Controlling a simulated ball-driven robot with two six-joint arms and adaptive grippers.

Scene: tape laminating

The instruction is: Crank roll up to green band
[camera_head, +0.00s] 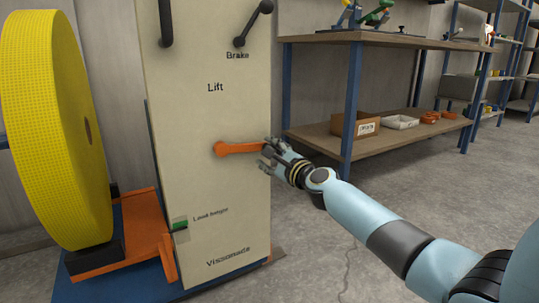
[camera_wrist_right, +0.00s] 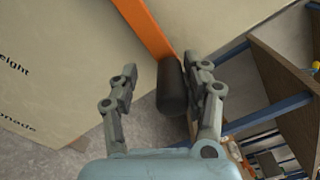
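A large yellow tape roll (camera_head: 48,130) stands upright at the left of the head view, above an orange cradle (camera_head: 135,250). The cream lift panel (camera_head: 215,120) carries an orange crank arm (camera_head: 236,149) pointing right. The crank also shows in the right wrist view (camera_wrist_right: 147,30), with its dark handle grip (camera_wrist_right: 172,88). My right gripper (camera_head: 268,153) is at the crank's outer end. Its fingers (camera_wrist_right: 160,88) are spread on both sides of the grip, with a clear gap on the left and little on the right. A green band (camera_head: 179,224) is low on the panel's left edge.
Dark levers (camera_head: 253,22) are at the panel's top, by the Brake label. A wooden shelf unit (camera_head: 350,140) with bins stands right of the panel. The concrete floor (camera_head: 310,240) in front of it is clear.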

